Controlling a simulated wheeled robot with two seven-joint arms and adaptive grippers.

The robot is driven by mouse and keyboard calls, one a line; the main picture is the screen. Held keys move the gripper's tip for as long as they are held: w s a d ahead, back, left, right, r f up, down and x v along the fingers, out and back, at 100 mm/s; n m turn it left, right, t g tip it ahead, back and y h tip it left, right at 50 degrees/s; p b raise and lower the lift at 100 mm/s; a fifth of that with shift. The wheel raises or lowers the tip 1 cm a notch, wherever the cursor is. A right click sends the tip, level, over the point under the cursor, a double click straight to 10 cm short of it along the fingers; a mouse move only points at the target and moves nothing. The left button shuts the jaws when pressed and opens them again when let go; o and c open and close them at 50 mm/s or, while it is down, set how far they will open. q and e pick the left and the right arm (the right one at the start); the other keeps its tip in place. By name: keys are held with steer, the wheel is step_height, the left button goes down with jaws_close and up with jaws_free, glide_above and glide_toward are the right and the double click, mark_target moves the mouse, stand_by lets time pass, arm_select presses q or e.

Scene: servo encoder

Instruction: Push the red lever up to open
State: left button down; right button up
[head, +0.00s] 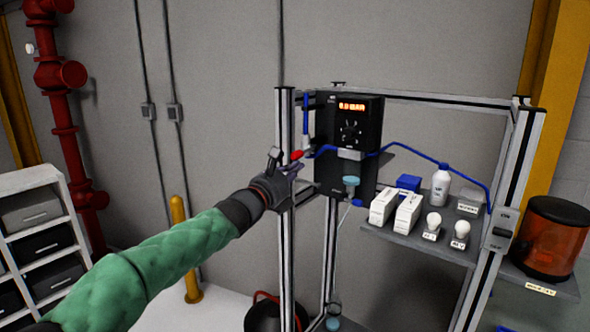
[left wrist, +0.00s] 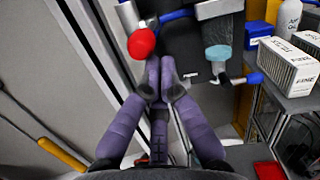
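The red lever knob (head: 297,155) sits at the left side of the black device (head: 352,135), beside a blue pipe. In the left wrist view the round red knob (left wrist: 141,43) is just beyond and slightly left of my fingertips. My left gripper (head: 292,169) is just below the knob, reaching in from the left. In the left wrist view its two purple fingers (left wrist: 160,76) come together at the tips with nothing visible between them. A small gap separates knob and fingertips in the picture; I cannot tell whether they touch. My right gripper is not in view.
The device with a lit red display hangs on a metal frame (head: 285,225). A shelf to the right holds white boxes (head: 383,207), bulbs and a bottle (head: 440,186). An orange beacon (head: 549,238) stands far right. A storage rack (head: 38,180) is at left.

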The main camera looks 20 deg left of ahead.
mark_target(303, 153)
arm_select(q)
steer(key=shift+s+r+g+p, duration=0.1)
steer(key=shift+r+g+p, duration=0.2)
steer(key=shift+r+p, duration=0.15)
steer(key=shift+s+r+p, duration=0.1)
steer(key=shift+r+p, duration=0.6)
steer(key=shift+r, duration=0.2)
steer(key=r+p, duration=0.1)
steer(key=r, duration=0.1)
steer(key=w+r+p, duration=0.1)
steer(key=r, duration=0.1)
steer(key=w+r+p, duration=0.1)
steer(key=r, duration=0.2)
steer(key=shift+w+d+r+p, duration=0.1)
steer(key=shift+d+p, duration=0.25)
steer(key=shift+p, duration=0.05)
steer(key=shift+w+d+r+p, duration=0.25)
steer(key=shift+w+r+p, duration=0.4)
steer(key=shift+w+r, duration=0.1)
steer(key=shift+w+d+r+p, duration=0.25)
steer(key=shift+w+r+p, duration=0.3)
steer(key=shift+w, duration=0.1)
steer(key=shift+r, duration=0.1)
